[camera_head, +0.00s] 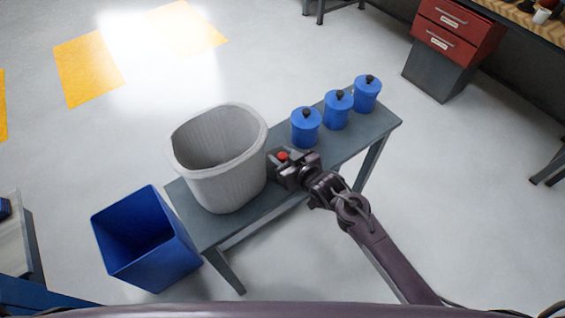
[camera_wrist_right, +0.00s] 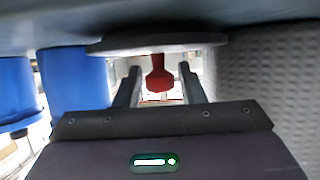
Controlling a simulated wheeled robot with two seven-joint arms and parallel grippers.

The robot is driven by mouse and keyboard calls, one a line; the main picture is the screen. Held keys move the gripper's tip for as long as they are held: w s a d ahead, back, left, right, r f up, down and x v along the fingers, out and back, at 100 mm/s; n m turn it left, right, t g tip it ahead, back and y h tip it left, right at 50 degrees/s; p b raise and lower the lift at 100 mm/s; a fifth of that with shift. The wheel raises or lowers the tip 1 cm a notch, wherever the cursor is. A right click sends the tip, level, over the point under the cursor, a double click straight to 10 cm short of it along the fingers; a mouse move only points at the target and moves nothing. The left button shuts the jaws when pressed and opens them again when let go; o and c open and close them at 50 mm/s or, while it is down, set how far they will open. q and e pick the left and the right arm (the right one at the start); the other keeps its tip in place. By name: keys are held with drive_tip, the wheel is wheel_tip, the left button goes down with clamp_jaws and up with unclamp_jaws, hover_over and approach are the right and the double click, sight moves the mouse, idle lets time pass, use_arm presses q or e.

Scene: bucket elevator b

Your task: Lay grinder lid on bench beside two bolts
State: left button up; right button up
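The grinder lid (camera_wrist_right: 150,43) is a flat grey disc with a red knob (camera_wrist_right: 160,75); the red knob also shows in the head view (camera_head: 282,156). The lid lies flat at the bench (camera_head: 225,228) top, between the grey bucket and the nearest blue canister. My right gripper (camera_head: 284,160) is low over the lid. In the right wrist view its two fingers (camera_wrist_right: 160,85) stand on either side of the knob with a gap at each side, so it is open. The gripper hides most of the lid in the head view. No bolts can be made out. My left gripper is out of view.
A large grey bucket (camera_head: 222,165) stands on the bench to the left of the gripper. Several blue canisters (camera_head: 305,128) with black knobs stand to its right. A blue bin (camera_head: 150,245) is on the floor. A red drawer cabinet (camera_head: 455,35) stands at the back right.

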drive_tip(key=c, duration=0.7)
clamp_jaws()
drive_tip(key=shift+r, duration=0.1)
